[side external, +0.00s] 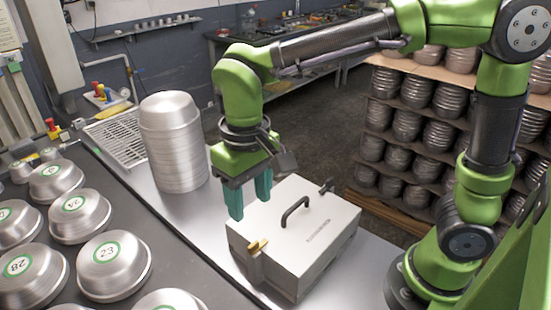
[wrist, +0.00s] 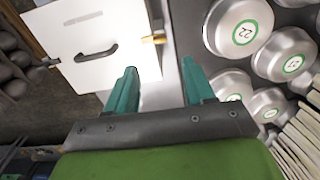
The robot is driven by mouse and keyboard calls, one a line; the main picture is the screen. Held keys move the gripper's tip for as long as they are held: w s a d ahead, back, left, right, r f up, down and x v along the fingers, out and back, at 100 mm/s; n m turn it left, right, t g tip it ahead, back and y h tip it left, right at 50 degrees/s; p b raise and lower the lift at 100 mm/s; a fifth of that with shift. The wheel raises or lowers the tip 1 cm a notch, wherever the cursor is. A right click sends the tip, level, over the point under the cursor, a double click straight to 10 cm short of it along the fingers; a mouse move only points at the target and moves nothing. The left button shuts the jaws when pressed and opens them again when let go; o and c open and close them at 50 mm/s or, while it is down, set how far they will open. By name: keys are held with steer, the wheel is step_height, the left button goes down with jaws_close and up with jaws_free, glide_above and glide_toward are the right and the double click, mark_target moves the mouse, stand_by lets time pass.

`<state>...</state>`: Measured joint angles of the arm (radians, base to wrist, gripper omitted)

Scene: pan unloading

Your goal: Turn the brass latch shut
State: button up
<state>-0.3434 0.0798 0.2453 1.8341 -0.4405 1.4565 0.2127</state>
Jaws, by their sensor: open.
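The brass latch (side external: 258,246) is on the near left side of a white box (side external: 318,230) with a black handle (side external: 294,210) on its lid. In the wrist view the latch (wrist: 154,39) sticks out from the edge of the white box (wrist: 90,45), ahead of my fingers. My gripper (side external: 250,198) has two teal fingers, which point down above the box's far left edge. It is open and empty, and apart from the latch. In the wrist view my gripper (wrist: 162,85) shows a wide gap between its fingers.
A tall stack of metal pans (side external: 174,145) stands left of my gripper on the steel counter (side external: 150,185). Numbered pans (side external: 112,264) cover the dark surface at left. Shelves of stacked pans (side external: 420,125) stand behind at right.

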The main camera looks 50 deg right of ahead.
step_height(320, 180, up, 6)
steer(key=shift+r, duration=0.25)
steer(key=s+d+f+m+t+y, duration=0.1)
steer(key=s+d+t, duration=0.2)
steer(key=d, duration=0.5)
steer(key=s+d+f+m+t+y, duration=0.1)
steer(key=s+d+f+m+t, duration=0.1)
steer(key=d, duration=0.6)
steer(key=shift+s+f+m+t, duration=0.3)
steer(key=shift+s+t, duration=0.3)
steer(key=shift+t, duration=0.5)
